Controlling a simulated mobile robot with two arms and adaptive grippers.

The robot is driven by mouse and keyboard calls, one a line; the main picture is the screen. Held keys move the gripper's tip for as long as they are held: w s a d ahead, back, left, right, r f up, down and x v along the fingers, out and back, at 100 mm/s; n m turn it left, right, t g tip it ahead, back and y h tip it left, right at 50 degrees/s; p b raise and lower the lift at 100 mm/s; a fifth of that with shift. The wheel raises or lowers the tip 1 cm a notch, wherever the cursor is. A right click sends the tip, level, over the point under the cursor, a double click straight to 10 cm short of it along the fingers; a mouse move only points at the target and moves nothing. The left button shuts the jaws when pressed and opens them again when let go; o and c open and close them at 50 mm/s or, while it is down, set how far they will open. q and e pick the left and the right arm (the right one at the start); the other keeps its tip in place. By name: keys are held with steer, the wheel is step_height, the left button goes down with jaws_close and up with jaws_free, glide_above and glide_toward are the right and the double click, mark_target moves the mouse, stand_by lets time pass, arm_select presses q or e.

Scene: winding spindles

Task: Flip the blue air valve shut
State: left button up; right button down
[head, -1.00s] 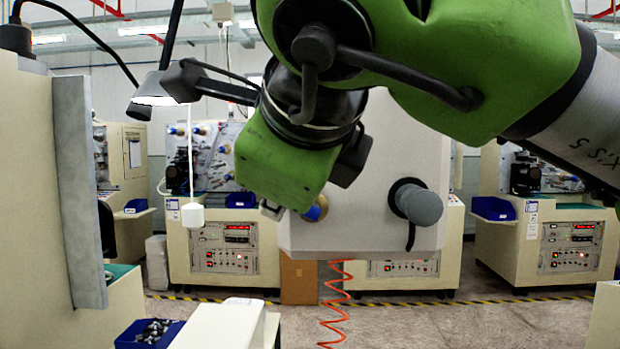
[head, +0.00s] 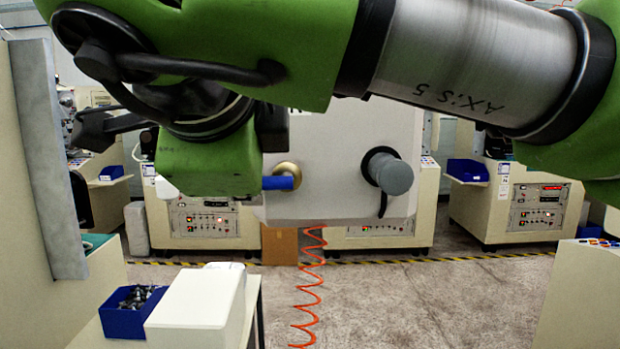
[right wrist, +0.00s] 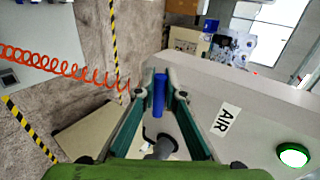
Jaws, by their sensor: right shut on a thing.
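The blue air valve (head: 279,183) is a blue lever on a round brass fitting, low on the light grey panel (head: 335,195). In the head view the lever lies about level, its left part close against my green wrist. In the right wrist view the blue lever (right wrist: 160,98) stands between the two fingers of my right gripper (right wrist: 161,92), which is shut on it. My right arm crosses the top of the head view, and its wrist hides the fingers there. A white AIR label (right wrist: 225,120) is beside the valve. My left gripper is not in view.
A grey round knob (head: 391,175) juts from the panel right of the valve. An orange coiled hose (head: 308,290) hangs below. A blue bin (head: 130,314) of small parts and a white box (head: 198,305) stand lower left. A green lamp (right wrist: 294,155) is on the panel.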

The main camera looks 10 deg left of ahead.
steer(key=shift+f, duration=0.1)
steer(key=c, duration=2.4)
jaws_free()
steer(key=shift+s, duration=0.1)
steer(key=v, duration=1.1)
steer(key=shift+s+r, duration=0.3)
steer(key=shift+d, duration=0.1)
